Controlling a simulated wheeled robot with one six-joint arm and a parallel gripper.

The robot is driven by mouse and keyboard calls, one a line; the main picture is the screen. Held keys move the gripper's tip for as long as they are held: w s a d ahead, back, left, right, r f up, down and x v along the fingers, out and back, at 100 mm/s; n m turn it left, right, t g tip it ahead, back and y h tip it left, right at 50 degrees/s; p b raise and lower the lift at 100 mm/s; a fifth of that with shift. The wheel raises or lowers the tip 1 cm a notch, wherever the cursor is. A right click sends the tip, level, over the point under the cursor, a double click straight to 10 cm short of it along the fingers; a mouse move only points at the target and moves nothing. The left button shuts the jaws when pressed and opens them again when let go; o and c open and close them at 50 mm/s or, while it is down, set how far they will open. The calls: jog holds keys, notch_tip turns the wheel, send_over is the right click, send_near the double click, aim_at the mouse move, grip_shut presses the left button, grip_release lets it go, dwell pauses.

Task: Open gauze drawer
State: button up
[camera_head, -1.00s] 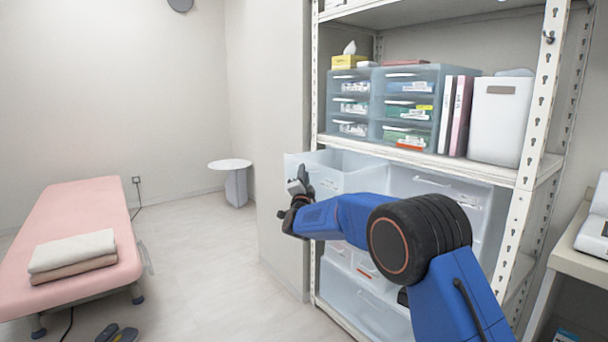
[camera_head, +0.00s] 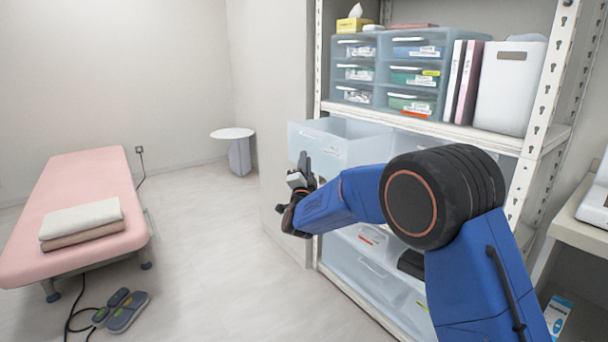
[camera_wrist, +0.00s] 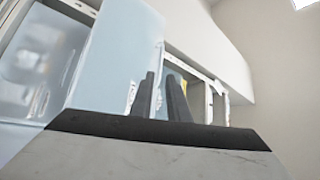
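A pale translucent drawer (camera_head: 345,151) on the middle shelf stands pulled out, its open top showing in the head view. I cannot read its label, so I cannot tell if it is the gauze drawer. My gripper (camera_head: 301,170) is in front of and below the drawer's left front corner; contact cannot be made out. In the wrist view, the two dark fingers (camera_wrist: 162,98) stand a narrow gap apart with nothing seen between them. A pale blue translucent panel (camera_wrist: 112,62) rises just left of them. My arm hides part of the shelf behind.
Small blue drawer units (camera_head: 392,75), binders (camera_head: 465,80) and a white bin (camera_head: 509,87) fill the upper shelf. More clear drawers (camera_head: 365,275) sit low down.

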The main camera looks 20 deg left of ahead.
jog(key=v, duration=0.6)
jog(key=shift+w+d+r, duration=0.1)
jog(key=d+r+n+g+y, duration=0.1)
jog(key=d+r+n+g, duration=0.35)
jog(key=d, duration=0.95)
jog(key=s+d+n+g, duration=0.1)
jog(key=s+d+g, duration=0.1)
jog(key=s+d, duration=0.35)
jog(key=s+d+n+g, duration=0.2)
jog(key=s+d, duration=0.1)
jog(key=d, duration=0.6)
jog(key=s+d+f+n+g+h, duration=0.1)
jog(key=s+d+f+g+h, duration=0.1)
jog(key=s+d+f, duration=0.3)
jog(key=s+d+f+n+g+h, duration=0.1)
jog(key=s+d+f+g, duration=0.3)
jog(key=s+d, duration=0.9)
jog(key=s+d+f+n+g+h, duration=0.1)
jog(key=s+d+f, duration=0.4)
jog(key=s, duration=1.8)
jog(key=d+g+h, duration=0.1)
jog(key=d+g, duration=0.1)
jog(key=d, duration=0.2)
jog(key=shift+s+f+h, duration=0.2)
jog(key=shift+f+h, duration=0.1)
jog(key=shift+f, duration=0.1)
